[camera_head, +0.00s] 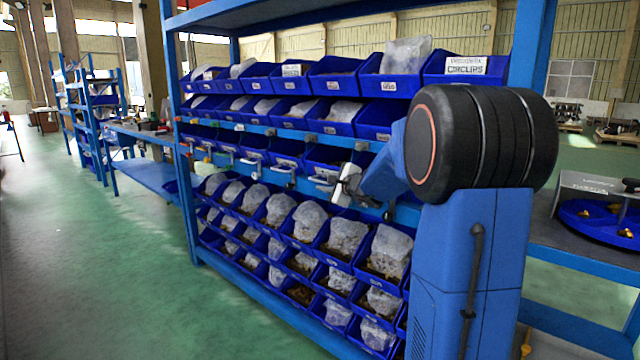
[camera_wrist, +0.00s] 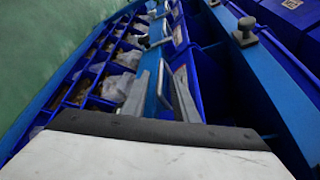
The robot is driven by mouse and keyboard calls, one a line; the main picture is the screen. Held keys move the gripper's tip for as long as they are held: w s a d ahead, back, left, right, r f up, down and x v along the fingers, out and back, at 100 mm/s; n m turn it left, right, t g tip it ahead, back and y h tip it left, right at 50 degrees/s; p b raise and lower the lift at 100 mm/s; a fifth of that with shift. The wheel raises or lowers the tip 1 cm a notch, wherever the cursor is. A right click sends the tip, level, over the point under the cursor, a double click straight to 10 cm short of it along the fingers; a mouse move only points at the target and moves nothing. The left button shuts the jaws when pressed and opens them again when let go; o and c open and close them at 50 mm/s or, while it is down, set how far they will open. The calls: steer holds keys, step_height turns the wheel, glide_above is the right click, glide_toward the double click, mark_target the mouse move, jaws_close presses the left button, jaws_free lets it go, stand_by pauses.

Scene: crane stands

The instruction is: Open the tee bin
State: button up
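The blue rack (camera_head: 188,205) holds rows of blue bins, and I cannot read a tee label on any of them. A middle row of blue bins (camera_head: 290,152) has pale labels and light handle-like parts along its front. My gripper (camera_head: 341,186) is at the right part of this row, in front of the rack. In the wrist view, the two grey fingers of my gripper (camera_wrist: 163,88) stand apart, with blue surfaces showing between and beyond them. I see nothing held. My arm hides the bins behind it at the right.
Lower sloped bins (camera_head: 345,240) hold bagged parts. An upper bin (camera_head: 465,66) is labelled circlips. Dark knobs (camera_wrist: 244,32) stand on the blue rail in the wrist view. A table with a round blue tray (camera_head: 600,222) stands at right. The green floor (camera_head: 110,270) at left is clear.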

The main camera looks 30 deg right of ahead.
mark_target(322, 182)
steer(key=shift+x, duration=1.75)
jaws_close()
